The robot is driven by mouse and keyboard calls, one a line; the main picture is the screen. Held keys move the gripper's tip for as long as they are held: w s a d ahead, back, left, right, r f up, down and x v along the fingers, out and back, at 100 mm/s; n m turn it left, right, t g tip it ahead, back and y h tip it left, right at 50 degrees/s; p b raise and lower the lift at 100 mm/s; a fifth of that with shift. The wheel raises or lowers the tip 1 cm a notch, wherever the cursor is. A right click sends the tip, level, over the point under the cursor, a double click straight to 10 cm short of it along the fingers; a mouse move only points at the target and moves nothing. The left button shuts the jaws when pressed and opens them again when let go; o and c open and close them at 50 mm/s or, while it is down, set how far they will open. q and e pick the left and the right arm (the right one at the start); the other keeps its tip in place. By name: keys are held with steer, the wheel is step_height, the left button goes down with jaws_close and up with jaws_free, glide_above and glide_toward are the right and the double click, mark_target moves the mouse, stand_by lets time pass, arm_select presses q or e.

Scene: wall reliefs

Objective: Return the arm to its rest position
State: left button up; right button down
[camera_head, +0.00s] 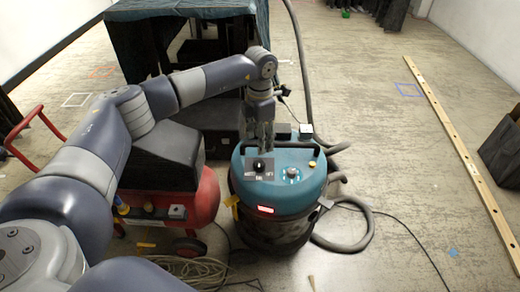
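My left arm reaches in from the left and bends down over a teal and black vacuum cleaner (312,190). My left gripper (264,149) points down just above a black dial (262,165) on the vacuum's front panel. The fingers look close together, but they are too small and dark to tell open from shut, and I cannot tell whether they touch the dial. My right gripper is not in view.
A red compressor (208,197) stands left of the vacuum, under my arm. A dark-draped table (130,40) is behind. A hose (370,228) and cables (190,270) lie on the floor. A long wooden beam (455,150) lies at right, with clear floor before it.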

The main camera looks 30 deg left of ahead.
arm_select(q)
steer(key=shift+r, duration=0.75)
